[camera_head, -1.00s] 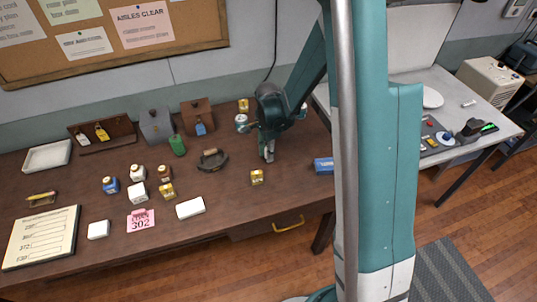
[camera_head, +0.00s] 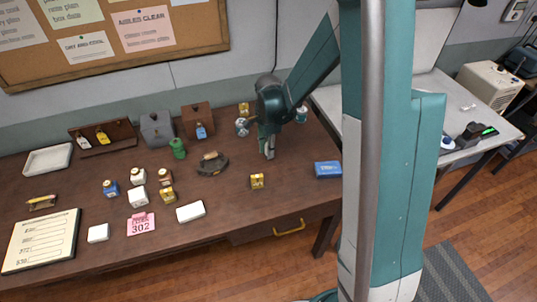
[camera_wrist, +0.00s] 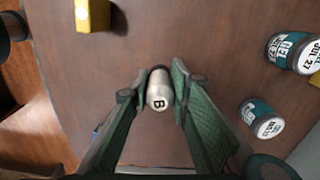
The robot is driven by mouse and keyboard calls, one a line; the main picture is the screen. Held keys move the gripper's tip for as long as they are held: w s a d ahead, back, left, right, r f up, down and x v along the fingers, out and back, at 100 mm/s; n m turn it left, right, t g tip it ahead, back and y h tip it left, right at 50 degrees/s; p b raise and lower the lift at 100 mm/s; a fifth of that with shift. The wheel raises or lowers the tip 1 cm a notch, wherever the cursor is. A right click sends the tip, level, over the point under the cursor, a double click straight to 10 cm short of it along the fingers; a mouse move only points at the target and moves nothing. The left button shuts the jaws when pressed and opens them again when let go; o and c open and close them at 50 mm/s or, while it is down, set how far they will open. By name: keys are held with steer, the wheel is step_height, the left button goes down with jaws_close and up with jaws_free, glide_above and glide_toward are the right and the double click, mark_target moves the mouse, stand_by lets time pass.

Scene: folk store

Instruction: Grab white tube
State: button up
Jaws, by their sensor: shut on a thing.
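The white tube (camera_wrist: 159,90) is a short, pale silvery cylinder with a black "B" on its end. In the wrist view it stands between the two green finger pads of my gripper (camera_wrist: 160,88), which are shut on it. In the head view my gripper (camera_head: 268,153) points down at the wooden table, right of the dark-handled tool; the tube there is mostly hidden by the fingers. I cannot tell whether the tube is clear of the tabletop.
A yellow box (camera_head: 257,181) and a blue box (camera_head: 327,169) are nearby on the table (camera_head: 240,215). Bottles and white boxes fill the left side.

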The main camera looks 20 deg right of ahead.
steer(key=shift+r, duration=2.7)
